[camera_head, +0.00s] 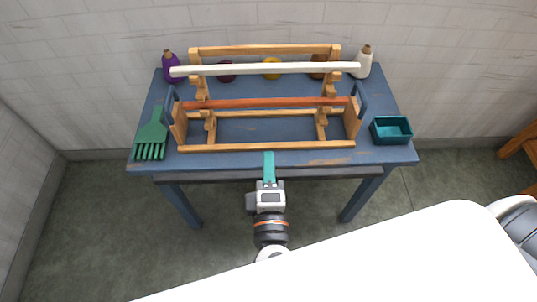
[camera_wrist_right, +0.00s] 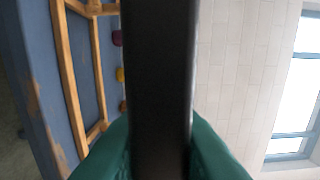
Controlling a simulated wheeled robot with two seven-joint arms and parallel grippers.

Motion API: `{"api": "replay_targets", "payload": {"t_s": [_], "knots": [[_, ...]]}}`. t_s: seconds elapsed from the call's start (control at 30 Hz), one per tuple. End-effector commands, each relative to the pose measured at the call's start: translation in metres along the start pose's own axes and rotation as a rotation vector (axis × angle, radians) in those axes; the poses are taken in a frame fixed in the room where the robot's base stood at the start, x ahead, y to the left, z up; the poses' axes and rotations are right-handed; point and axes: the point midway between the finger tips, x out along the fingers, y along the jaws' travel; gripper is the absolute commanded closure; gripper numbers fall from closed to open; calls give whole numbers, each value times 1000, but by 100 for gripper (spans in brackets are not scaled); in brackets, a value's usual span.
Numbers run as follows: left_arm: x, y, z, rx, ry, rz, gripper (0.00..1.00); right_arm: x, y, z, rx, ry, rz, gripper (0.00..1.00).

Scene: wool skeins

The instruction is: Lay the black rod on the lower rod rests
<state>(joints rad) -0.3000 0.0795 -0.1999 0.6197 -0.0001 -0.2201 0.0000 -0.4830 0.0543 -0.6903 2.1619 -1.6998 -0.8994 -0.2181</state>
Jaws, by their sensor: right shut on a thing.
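My right gripper (camera_head: 269,168), with teal fingers, is in front of the table's near edge. It is shut on the black rod (camera_wrist_right: 160,80), which crosses the right wrist view from top to bottom between the teal fingers. The wooden rack (camera_head: 265,147) stands on the table beyond the gripper. A white rod (camera_head: 265,69) lies across its upper part and a red-brown rod (camera_head: 265,103) lower down. The lower wooden supports (camera_head: 210,125) show below the red-brown rod. My left gripper is not in view.
A green comb-like tool (camera_head: 151,135) lies left on the blue table (camera_head: 270,158). A teal box (camera_head: 391,129) is at right. Purple (camera_head: 171,67) and white (camera_head: 363,63) skeins stand behind, with other skeins between. Blue handles (camera_head: 362,98) rise at both rack ends.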

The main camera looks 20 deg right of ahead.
Motion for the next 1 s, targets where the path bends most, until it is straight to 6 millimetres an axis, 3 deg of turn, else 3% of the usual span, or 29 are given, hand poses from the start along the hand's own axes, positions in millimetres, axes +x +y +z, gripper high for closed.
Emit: {"api": "replay_targets", "payload": {"t_s": [0.3,0.53,0.83,1.0], "knots": [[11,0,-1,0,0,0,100,-32,2,0,-1,-1,2,100],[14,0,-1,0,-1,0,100,-45,0,0,0,1,0,100],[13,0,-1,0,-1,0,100,-43,0,-2,-2,-5,0,100],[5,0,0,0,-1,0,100,-17,5,-30,-19,-85,7,100]]}}
